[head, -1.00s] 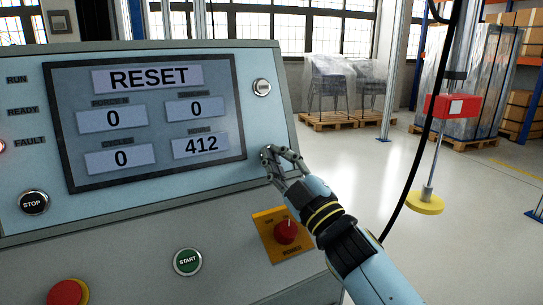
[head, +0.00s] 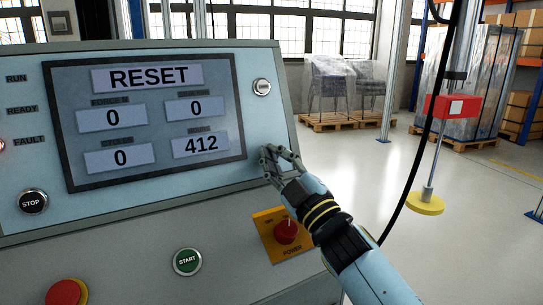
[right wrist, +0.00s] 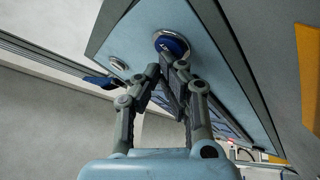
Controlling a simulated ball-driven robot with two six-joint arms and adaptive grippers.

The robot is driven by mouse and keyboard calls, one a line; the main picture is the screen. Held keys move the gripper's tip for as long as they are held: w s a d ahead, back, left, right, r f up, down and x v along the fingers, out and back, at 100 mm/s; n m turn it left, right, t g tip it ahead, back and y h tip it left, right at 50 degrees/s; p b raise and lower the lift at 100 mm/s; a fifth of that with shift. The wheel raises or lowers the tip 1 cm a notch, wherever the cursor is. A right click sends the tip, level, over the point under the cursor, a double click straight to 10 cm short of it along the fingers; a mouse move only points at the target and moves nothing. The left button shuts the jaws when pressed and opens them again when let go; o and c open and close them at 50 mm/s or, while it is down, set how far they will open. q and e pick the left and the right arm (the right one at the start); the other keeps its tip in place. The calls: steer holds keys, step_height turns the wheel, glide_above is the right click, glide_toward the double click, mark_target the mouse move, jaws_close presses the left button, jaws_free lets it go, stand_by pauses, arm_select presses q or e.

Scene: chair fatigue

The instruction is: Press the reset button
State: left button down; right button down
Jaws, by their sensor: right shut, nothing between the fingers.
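The control panel's screen (head: 150,120) reads RESET, with 412 in its lower right field. In the right wrist view, a blue button in a silver ring (right wrist: 172,43) sits just beyond my shut fingertips (right wrist: 165,68). I cannot read its label or tell whether the fingers touch it. In the head view my gripper hides this button. My left gripper is not in view.
A silver button (head: 262,87) sits above my gripper. The STOP button (head: 33,201), START button (head: 187,261), red POWER knob (head: 286,231) and a red mushroom button (head: 64,293) are on the console. A black cable (head: 408,185) hangs at right.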

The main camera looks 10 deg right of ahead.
stand_by(0.5)
steer(key=shift+s+d+r+p, duration=0.15)
steer(key=shift+s+p, duration=0.4)
steer(key=shift+s, duration=0.1)
steer(key=s+p, duration=0.2)
steer(key=s, duration=0.1)
steer(key=s+d+r+p, duration=0.1)
steer(key=shift+s+d+r, duration=0.1)
steer(key=shift+s, duration=0.3)
stand_by(0.4)
